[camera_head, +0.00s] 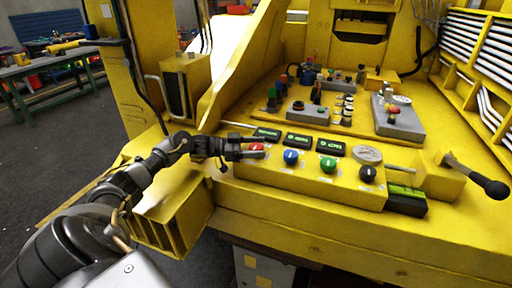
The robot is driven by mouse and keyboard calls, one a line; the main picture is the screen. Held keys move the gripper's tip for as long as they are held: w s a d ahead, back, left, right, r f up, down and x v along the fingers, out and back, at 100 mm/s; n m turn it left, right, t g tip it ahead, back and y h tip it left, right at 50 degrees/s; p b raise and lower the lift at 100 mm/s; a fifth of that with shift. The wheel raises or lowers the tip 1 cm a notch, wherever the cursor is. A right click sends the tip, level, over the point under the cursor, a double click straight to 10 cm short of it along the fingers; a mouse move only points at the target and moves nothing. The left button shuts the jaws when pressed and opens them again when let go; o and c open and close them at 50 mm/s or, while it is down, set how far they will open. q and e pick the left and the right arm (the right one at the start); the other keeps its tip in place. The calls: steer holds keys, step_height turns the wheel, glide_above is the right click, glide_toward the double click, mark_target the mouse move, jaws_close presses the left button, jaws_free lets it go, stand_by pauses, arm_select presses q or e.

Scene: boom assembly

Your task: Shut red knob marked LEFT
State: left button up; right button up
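The red knob (257,147) is the leftmost of the coloured knobs on the sloped face of a yellow control box (310,181). My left gripper (254,147) reaches in from the left at this knob. Its two fingers are apart, one on the far side and one on the near side of the knob. I cannot tell whether they touch it. The LEFT marking is too small to read. My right gripper is not in view.
Right of the red knob are a blue knob (291,157), a green knob (328,165) and a black knob (368,173). Small green displays (299,140) stand behind them. A black-handled lever (478,179) sticks out at the right.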

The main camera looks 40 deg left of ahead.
arm_select(q)
steer(key=b+v, duration=0.2)
steer(key=v, duration=0.4)
steer(key=shift+s+a+f, duration=0.15)
steer(key=shift+s+a, duration=0.4)
steer(key=shift+a, duration=0.1)
steer(key=shift+r, duration=0.25)
